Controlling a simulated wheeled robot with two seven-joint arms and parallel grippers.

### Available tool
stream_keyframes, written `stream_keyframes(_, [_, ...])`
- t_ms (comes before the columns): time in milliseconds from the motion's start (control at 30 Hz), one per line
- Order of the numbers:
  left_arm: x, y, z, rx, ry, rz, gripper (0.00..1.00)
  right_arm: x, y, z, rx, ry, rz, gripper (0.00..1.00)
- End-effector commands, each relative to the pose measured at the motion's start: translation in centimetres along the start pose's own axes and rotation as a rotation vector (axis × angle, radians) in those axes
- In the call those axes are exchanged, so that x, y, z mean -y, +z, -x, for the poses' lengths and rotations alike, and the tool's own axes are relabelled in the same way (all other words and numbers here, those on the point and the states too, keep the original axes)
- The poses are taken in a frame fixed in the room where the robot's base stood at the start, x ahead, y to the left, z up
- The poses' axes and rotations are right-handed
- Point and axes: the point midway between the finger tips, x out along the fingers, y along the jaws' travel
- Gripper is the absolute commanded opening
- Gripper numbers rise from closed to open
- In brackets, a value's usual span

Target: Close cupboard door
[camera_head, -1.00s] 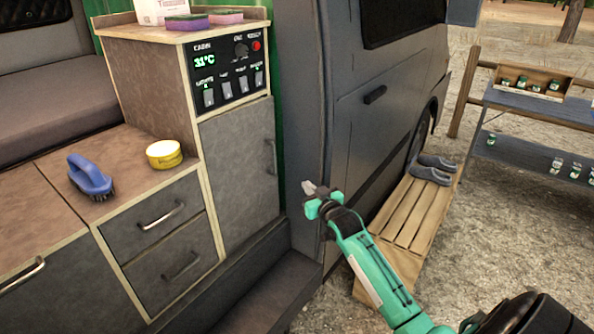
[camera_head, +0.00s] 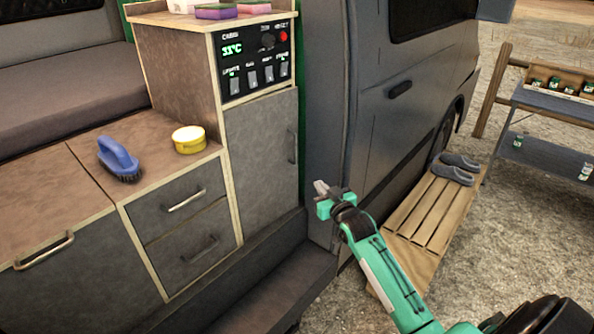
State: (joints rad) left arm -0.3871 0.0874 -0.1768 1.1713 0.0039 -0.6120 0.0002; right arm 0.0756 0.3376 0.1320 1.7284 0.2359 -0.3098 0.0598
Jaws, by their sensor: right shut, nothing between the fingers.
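The cupboard door (camera_head: 262,160) is a tall grey-brown panel below the control panel. It looks flush with its pale wooden frame, and a dark upright handle (camera_head: 292,146) is at its right edge. My right gripper (camera_head: 321,190) is shut and empty. It is to the right of the door in the picture, in front of the van's side, and apart from the handle. My left gripper is not in view.
Two drawers (camera_head: 190,224) are left of the door, below a counter with a blue brush (camera_head: 118,158) and a yellow tin (camera_head: 188,139). A dark step (camera_head: 270,290) runs below. Slippers (camera_head: 456,168) rest on a wooden slatted platform (camera_head: 425,215) at right.

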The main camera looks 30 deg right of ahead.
Motion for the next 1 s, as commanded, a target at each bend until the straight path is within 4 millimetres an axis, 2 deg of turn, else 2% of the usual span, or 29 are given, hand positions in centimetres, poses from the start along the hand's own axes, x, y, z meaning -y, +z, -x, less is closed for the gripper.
stream_keyframes(567, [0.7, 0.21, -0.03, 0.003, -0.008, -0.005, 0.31, -0.01, 0.01, -0.01, 0.0, 0.0, 0.0, 0.0])
stream_keyframes(1000, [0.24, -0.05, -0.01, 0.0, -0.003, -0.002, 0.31, 0.0, 0.01, -0.03, 0.0, 0.0, 0.0, 0.0])
